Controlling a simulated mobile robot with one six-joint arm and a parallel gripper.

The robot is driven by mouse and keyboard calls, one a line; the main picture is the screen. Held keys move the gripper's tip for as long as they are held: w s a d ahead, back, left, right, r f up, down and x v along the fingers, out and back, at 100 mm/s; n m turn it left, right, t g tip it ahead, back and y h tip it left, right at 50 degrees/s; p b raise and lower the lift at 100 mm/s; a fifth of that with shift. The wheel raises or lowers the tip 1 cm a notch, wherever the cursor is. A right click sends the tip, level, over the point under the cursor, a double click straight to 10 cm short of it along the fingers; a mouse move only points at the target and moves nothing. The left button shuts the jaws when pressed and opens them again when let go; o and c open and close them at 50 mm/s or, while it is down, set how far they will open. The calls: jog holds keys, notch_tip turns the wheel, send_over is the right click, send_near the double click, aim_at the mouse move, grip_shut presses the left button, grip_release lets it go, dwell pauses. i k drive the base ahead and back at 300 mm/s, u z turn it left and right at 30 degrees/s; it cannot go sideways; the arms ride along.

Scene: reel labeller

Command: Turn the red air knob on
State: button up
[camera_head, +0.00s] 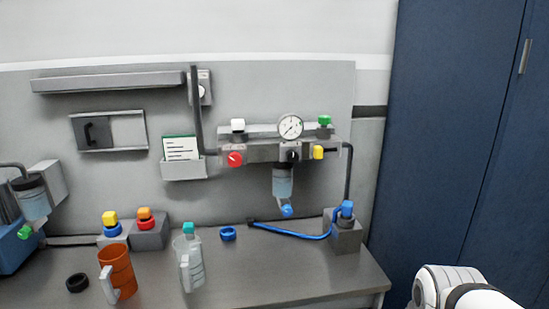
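The red air knob (234,159) is on the left part of a grey air unit mounted on the wall panel, in the head view. It is round with a pale mark on its face. A white and black piece of my arm shows at the bottom right corner, well to the right of the knob and nearer to me. My gripper is out of the picture, so its state is hidden. Nothing touches the knob.
A pressure gauge (290,126) and blue-grey bowl (282,181) sit right of the knob; a card holder (184,168) is to its left. On the bench (300,283) stand an orange jug (117,274) and clear bottle (190,262). A blue cabinet (445,130) is at right.

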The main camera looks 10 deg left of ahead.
aim_at(234, 160)
jog(key=i, duration=0.85)
jog(key=u, duration=0.05)
